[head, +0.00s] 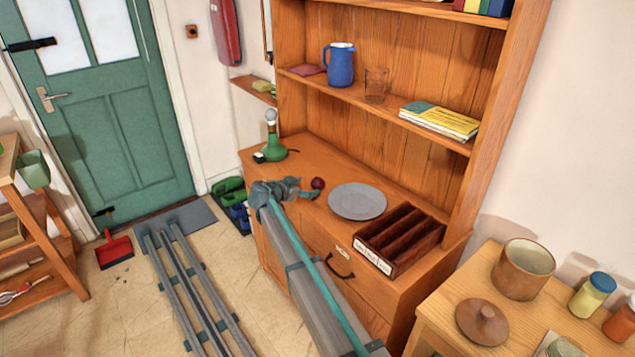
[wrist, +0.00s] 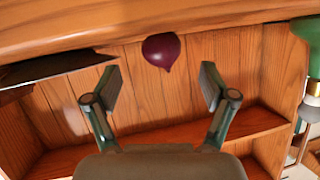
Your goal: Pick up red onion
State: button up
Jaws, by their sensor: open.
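The red onion (head: 318,183) is small, dark and round, and rests on the wooden cabinet's counter. It lies left of the grey plate and apart from it. My gripper (head: 309,195) is right by the onion on its near side in the head view. In the wrist view, which looks upside down, the onion (wrist: 161,50) shows whole, centred just beyond the two fingertips. The open fingers (wrist: 160,86) stand wide apart with nothing between them. I see no contact with the onion.
The grey plate (head: 357,202) lies right of the onion, then a slotted wooden box (head: 400,238). A green lamp (head: 272,145) stands to the left. A shelf above holds a blue jug (head: 340,66), a glass (head: 376,84) and books (head: 440,120).

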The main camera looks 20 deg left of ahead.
aim_at(315, 181)
jog(key=p+x, duration=0.2)
jog(key=x, duration=0.1)
jog(key=p+x, duration=0.1)
jog(key=x, duration=0.1)
jog(key=shift+w+r, duration=0.2)
jog(key=shift+r, duration=0.15)
jog(key=shift+w+d+f, duration=0.15)
jog(key=shift+w+f, duration=0.15)
jog(key=shift+w, duration=0.05)
jog(key=c, duration=1.2)
jog(key=shift+c, duration=0.2)
jog(key=shift+r, duration=0.1)
jog(key=shift+r+b, duration=0.45)
jog(key=shift+b, duration=0.15)
jog(key=s+d+r+b, duration=0.6)
jog(key=s+d+r, duration=0.2)
jog(key=s+r, duration=0.3)
jog(key=shift+s+d+r, duration=0.15)
jog(key=shift+d+r, duration=0.15)
jog(key=shift+r, duration=0.15)
